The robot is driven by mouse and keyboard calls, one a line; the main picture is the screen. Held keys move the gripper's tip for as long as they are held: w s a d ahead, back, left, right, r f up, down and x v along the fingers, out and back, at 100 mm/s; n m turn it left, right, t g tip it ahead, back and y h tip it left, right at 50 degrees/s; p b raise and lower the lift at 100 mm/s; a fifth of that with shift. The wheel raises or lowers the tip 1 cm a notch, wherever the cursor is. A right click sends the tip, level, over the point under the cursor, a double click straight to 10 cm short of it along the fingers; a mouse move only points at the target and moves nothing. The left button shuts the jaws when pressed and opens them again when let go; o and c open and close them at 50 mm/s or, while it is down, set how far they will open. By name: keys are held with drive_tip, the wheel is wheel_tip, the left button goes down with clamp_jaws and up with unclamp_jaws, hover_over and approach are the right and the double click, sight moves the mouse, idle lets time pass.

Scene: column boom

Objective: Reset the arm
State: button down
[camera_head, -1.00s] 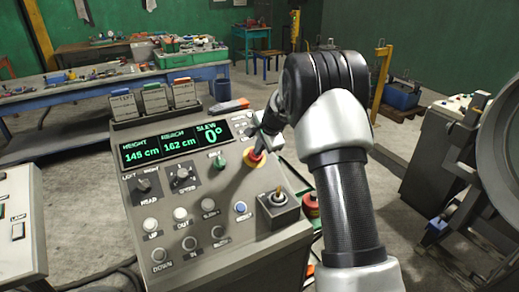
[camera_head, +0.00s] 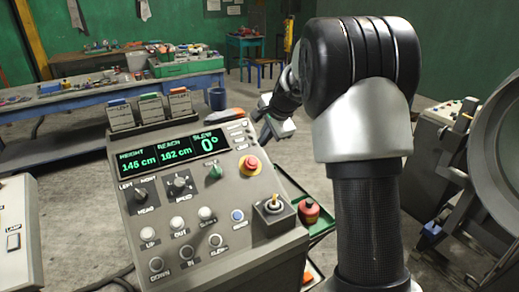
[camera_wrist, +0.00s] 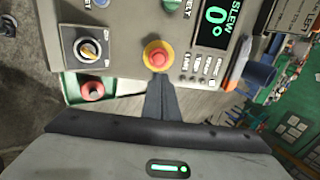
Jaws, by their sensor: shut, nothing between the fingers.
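My gripper (camera_head: 268,137) is beyond the right edge of the control console (camera_head: 205,258), with my arm reaching over from the right. In the wrist view my gripper (camera_wrist: 160,88) shows as dark fingers held together with nothing between them. The fingertips line up with the red emergency button with a yellow collar (camera_wrist: 158,56); in the head view this button (camera_head: 250,165) stands clear of the gripper, with a gap between them. The display (camera_head: 175,152) reads height 145 cm, reach 162 cm, slew 0°.
A blue workbench (camera_head: 110,103) stands behind. A large round machine part (camera_head: 497,165) is at right. Open floor lies between.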

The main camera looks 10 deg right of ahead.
drive_tip(key=shift+s+d+r, duration=0.15)
drive_tip(key=shift+s+r, duration=0.2)
drive_tip(key=shift+r, duration=0.25)
drive_tip(key=s+a+r+n, duration=0.2)
drive_tip(key=s+r+n, duration=0.25)
drive_tip(key=s, duration=0.55)
drive_tip(key=s+a+r+n, duration=0.1)
drive_tip(key=s+r+n, duration=0.3)
drive_tip(key=s, duration=0.6)
drive_tip(key=s+f+n+h, duration=0.2)
drive_tip(key=s+n, duration=0.4)
drive_tip(key=s, duration=1.4)
drive_tip(key=shift+f, duration=0.15)
